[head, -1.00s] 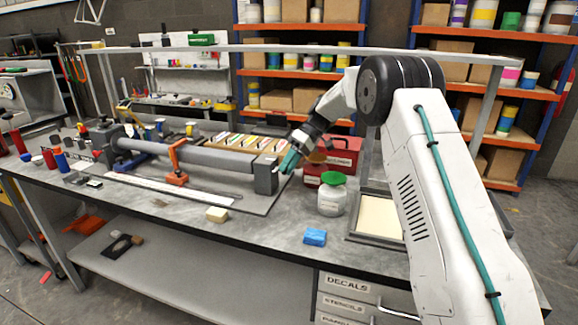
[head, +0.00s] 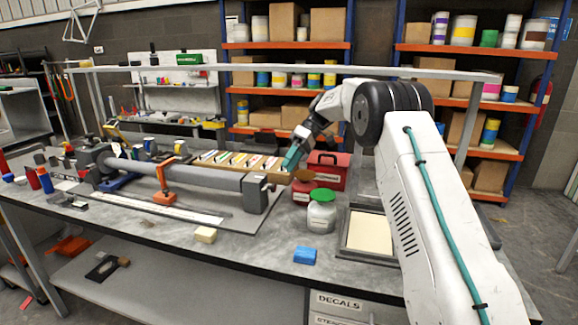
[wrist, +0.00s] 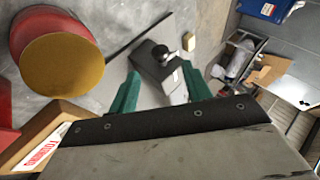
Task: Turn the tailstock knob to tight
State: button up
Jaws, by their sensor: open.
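The tailstock (head: 256,194) is a grey block at the right end of the long tube fixture on the bench. In the wrist view the tailstock (wrist: 150,66) shows beyond and between my fingers, with a shiny round metal knob (wrist: 161,53) on it. The knob's setting cannot be read. My gripper (head: 291,160) has teal fingers and is above and right of the tailstock in the head view. In the wrist view my gripper (wrist: 161,72) is open, its two fingers apart with nothing held. The knob is not distinct in the head view.
A red toolbox (head: 328,168), a red tin with a brown lid (head: 303,175) and a green-lidded jar (head: 321,216) stand close right of the tailstock.

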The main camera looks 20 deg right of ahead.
notch_tip(320, 180, up, 6)
jog(key=t+h, duration=0.1)
send_over(275, 185)
jog(key=s+d, duration=0.1)
jog(key=s+f+n+t+h, duration=0.1)
jog(key=s+t+h, duration=0.1)
jog(key=t, duration=0.1)
jog(key=shift+n+t+h, duration=0.3)
jog(key=shift+t+h, duration=0.4)
jog(key=shift+t, duration=0.1)
jog(key=w+f, duration=0.1)
jog(key=f, duration=0.2)
jog(key=w+f, duration=0.1)
jog(key=f, duration=0.3)
jog(key=w+f, duration=0.1)
jog(key=f, duration=0.2)
jog(key=shift+a+f, duration=0.2)
jog(key=shift+a, duration=0.1)
jog(key=shift+c, duration=0.3)
jog(key=c, duration=0.9)
